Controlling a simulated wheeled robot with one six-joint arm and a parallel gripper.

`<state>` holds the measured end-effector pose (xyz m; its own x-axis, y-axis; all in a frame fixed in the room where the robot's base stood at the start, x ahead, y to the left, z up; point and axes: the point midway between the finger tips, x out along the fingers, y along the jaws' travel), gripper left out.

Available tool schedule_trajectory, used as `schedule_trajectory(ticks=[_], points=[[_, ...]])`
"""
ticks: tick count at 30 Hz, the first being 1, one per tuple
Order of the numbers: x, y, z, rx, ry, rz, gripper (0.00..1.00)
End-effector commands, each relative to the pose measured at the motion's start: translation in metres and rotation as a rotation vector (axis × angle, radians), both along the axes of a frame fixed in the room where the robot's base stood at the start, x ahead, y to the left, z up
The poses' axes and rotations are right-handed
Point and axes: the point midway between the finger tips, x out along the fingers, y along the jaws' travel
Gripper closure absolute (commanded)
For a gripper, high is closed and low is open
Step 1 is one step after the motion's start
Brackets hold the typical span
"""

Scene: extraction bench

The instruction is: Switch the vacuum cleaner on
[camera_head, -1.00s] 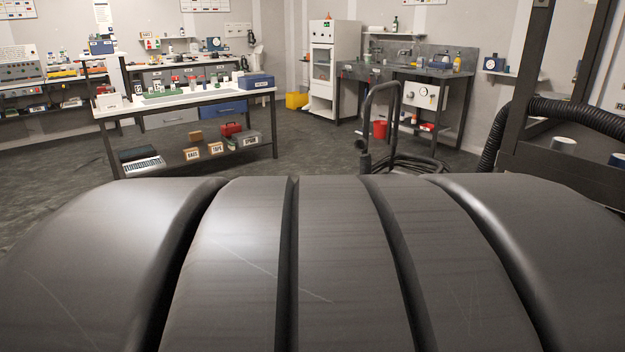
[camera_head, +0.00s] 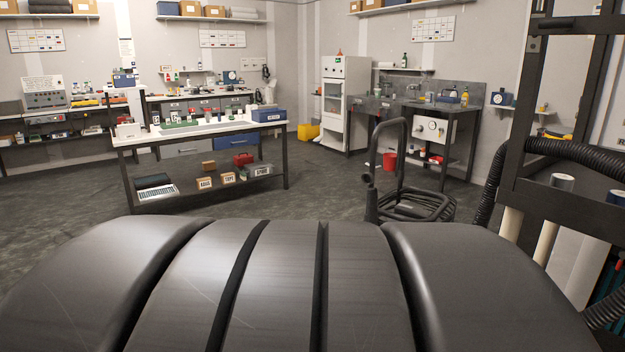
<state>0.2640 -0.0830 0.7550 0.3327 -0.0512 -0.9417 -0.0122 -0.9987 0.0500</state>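No thing in view is plainly a vacuum cleaner, and no switch can be made out. A black bent tube handle (camera_head: 404,150) stands upright beyond the large dark ribbed shape in the foreground. A thick black corrugated hose (camera_head: 490,190) bends around the dark frame at the right. My gripper is not in view.
A white-topped bench (camera_head: 222,129) with small items stands at the left. A white cabinet (camera_head: 343,100) and a grey sink bench (camera_head: 415,102) stand at the back. A dark metal frame (camera_head: 515,110) blocks the right side. Grey floor (camera_head: 310,185) is clear in the middle.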

Motion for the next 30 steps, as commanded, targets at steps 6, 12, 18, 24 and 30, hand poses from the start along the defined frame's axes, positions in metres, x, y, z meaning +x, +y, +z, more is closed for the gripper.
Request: schedule_trajectory(ticks=[6,12,18,24,30], points=[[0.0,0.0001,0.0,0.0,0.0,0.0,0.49],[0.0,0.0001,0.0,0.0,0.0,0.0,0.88],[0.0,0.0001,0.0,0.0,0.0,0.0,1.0],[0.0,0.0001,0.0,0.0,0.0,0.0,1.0],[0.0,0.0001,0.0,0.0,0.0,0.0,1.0]])
